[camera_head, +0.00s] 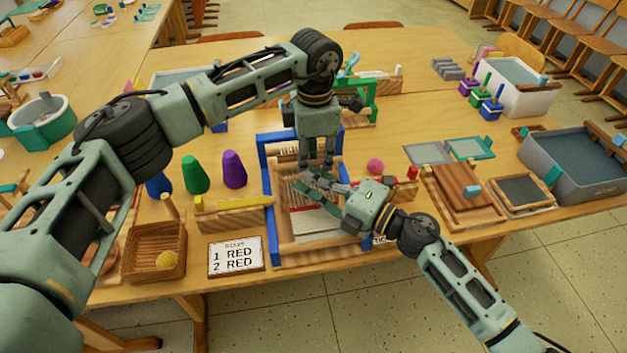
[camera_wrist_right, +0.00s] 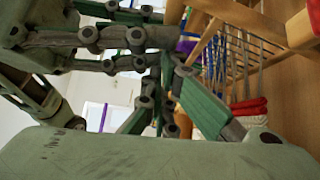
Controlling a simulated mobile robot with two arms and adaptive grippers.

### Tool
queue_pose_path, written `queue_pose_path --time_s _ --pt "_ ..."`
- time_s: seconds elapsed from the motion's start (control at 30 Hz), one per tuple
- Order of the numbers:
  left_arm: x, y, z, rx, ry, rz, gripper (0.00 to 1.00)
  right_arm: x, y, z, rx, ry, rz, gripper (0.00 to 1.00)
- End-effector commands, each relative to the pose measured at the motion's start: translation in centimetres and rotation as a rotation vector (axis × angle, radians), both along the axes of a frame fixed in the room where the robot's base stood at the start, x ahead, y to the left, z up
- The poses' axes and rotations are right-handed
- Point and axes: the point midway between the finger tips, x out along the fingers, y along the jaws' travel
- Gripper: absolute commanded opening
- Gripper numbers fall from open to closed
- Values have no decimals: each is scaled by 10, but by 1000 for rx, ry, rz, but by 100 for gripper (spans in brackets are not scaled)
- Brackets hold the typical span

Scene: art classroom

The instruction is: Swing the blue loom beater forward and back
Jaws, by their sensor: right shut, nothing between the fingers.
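The loom is a wooden frame (camera_head: 278,241) with pale warp threads and a red strip of weaving, in the middle of the table's front. Blue bars stand at its left (camera_head: 268,228) and right; I cannot tell which blue part is the beater. My left gripper (camera_head: 316,176) points down over the loom's back half, partly hiding it. My right gripper (camera_head: 309,188) reaches in from the right above the weaving, shut and empty, close beside the left fingers. In the right wrist view, wooden bars, threads and red yarn (camera_wrist_right: 249,104) show to the right of the fingers.
A wooden press (camera_head: 455,187) and grey bin (camera_head: 601,172) stand right.

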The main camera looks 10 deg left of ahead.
Motion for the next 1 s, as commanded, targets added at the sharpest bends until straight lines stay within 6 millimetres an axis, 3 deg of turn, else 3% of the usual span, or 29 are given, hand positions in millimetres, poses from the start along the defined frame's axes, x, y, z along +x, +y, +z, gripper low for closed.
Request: queue_pose_path --time_s 0.03,0.57,0.67,1.0 --pt "-6 -6 0 -7 16 -13 28 6 -2 9 9 -11 -15 0" --pt "-5 -6 1 -8 13 -12 30 5 -2 8 7 -10 -13 0" --pt "-5 -6 8 -9 12 -12 30 5 -2 7 6 -8 -13 0" --pt "-4 -4 59 -5 8 -8 30 3 -1 4 4 -5 -8 0"
